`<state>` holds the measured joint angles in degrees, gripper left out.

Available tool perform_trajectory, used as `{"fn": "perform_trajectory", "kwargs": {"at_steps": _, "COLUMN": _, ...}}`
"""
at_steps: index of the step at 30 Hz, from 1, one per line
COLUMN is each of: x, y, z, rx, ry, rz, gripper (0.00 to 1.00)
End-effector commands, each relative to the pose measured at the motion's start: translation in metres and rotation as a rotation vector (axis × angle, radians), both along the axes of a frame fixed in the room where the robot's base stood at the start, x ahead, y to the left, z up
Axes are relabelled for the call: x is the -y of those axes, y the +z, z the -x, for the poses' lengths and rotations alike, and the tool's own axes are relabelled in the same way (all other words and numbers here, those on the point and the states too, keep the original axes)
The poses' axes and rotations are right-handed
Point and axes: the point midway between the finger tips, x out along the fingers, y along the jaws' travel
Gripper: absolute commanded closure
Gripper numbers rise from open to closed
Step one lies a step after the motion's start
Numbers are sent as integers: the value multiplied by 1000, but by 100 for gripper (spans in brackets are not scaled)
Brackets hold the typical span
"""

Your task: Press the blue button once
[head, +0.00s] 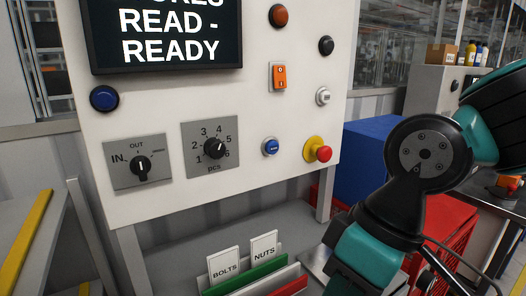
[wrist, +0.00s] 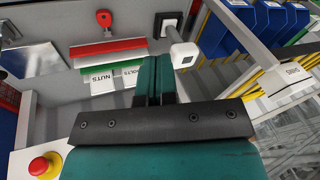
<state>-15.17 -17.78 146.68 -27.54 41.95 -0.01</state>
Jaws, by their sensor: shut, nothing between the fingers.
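In the head view, a small blue button (head: 271,146) in a pale ring sits on the white panel (head: 180,105), left of a red mushroom button (head: 323,153) on a yellow base. A larger dark blue round button or lamp (head: 104,98) sits at the panel's left, below the screen. Neither blue one shows in the wrist view. My gripper (wrist: 155,62) shows in the wrist view, its teal fingers together and empty, over the shelf area with the card holders. In the head view only my arm shows, at the right; the fingers are out of sight there.
A screen (head: 165,35) reads "READ - READY". Two rotary knobs (head: 140,168) (head: 214,148) and an orange switch (head: 279,77) are on the panel. Cards (head: 264,246) stand in holders below. In the wrist view, a white-headed part (wrist: 184,56) is close right of the fingers.

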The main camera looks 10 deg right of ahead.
Motion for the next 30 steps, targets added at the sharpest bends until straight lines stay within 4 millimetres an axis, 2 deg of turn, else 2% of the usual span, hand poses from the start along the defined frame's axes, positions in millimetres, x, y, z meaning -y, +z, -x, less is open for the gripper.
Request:
{"fn": "perform_trajectory", "kwargs": {"at_steps": 6, "x": -1, "y": -1, "z": -2, "rx": 2, "ry": -6, "rz": -8, "gripper": 100}}
{"fn": "perform_trajectory", "kwargs": {"at_steps": 10, "x": -15, "y": -7, "z": -20, "rx": 24, "ry": -74, "rz": -97, "gripper": 100}}
{"fn": "perform_trajectory", "kwargs": {"at_steps": 14, "x": -36, "y": -12, "z": -66, "rx": 68, "ry": -263, "rz": -322, "gripper": 100}}
{"fn": "perform_trajectory", "kwargs": {"at_steps": 17, "x": -43, "y": -7, "z": -114, "rx": 107, "ry": -485, "rz": -561, "gripper": 100}}
{"fn": "perform_trajectory", "kwargs": {"at_steps": 20, "x": -30, "y": 3, "z": -164, "rx": 144, "ry": -739, "rz": -808, "gripper": 100}}
{"fn": "perform_trajectory", "kwargs": {"at_steps": 21, "x": -19, "y": 7, "z": -182, "rx": 159, "ry": -841, "rz": -899, "gripper": 100}}
{"fn": "perform_trajectory", "kwargs": {"at_steps": 24, "x": 14, "y": 14, "z": -219, "rx": 195, "ry": -1074, "rz": -1102, "gripper": 100}}
{"fn": "perform_trajectory", "kwargs": {"at_steps": 27, "x": 49, "y": 18, "z": -242, "rx": 229, "ry": -1257, "rz": -1252, "gripper": 100}}
{"fn": "perform_trajectory", "kwargs": {"at_steps": 30, "x": 74, "y": 19, "z": -253, "rx": 254, "ry": -1374, "rz": -1345, "gripper": 100}}
